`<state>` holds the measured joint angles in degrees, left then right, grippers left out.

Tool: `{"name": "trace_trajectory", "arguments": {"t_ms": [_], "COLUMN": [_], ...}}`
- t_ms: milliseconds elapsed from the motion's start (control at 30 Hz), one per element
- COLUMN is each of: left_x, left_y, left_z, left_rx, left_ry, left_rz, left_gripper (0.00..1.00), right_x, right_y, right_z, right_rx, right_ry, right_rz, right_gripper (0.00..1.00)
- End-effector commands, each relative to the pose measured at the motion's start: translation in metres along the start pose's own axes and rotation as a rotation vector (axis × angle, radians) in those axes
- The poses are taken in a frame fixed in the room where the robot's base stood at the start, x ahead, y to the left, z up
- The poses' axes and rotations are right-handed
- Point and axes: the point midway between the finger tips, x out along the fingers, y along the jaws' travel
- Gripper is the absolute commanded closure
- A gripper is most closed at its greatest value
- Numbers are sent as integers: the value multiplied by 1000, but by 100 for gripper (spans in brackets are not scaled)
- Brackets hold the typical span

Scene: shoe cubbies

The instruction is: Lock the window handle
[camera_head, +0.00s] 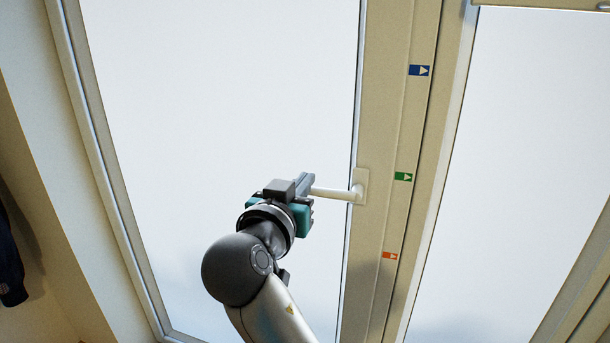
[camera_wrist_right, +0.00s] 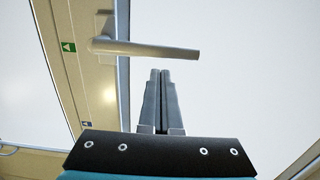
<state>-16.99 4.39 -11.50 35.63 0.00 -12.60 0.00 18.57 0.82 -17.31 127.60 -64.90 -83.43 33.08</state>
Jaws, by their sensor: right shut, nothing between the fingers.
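The white window handle (camera_head: 335,193) lies about level, its lever pointing left from its base plate (camera_head: 361,186) on the beige frame. In the right wrist view the handle (camera_wrist_right: 150,48) crosses the top of the picture. My right gripper (camera_head: 308,180) is at the lever's free end in the head view. In the right wrist view its two fingers (camera_wrist_right: 160,73) are together with nothing between them, and their tips show just below the lever, with a small gap in the picture. I cannot tell the depth between them. My left gripper is not in view.
Blue (camera_head: 419,70), green (camera_head: 403,177) and orange (camera_head: 389,256) arrow stickers run down the frame right of the handle. White panes (camera_head: 220,90) lie on both sides. A dark item (camera_head: 10,265) hangs at the far left. Around the gripper the space before the pane is clear.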

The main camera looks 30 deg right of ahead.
Motion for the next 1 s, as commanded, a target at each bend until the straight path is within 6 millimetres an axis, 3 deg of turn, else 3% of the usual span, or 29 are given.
{"name": "trace_trajectory", "arguments": {"t_ms": [533, 1000], "left_x": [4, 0], "left_y": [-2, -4], "left_z": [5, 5], "left_rx": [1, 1], "left_ry": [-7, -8], "left_rz": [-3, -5], "left_gripper": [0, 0], "right_x": [-3, 9], "right_y": [1, 10], "right_z": [6, 12], "right_rx": [-2, -78], "right_ry": [0, -1], "right_rz": [2, 6], "right_gripper": [100, 100]}}
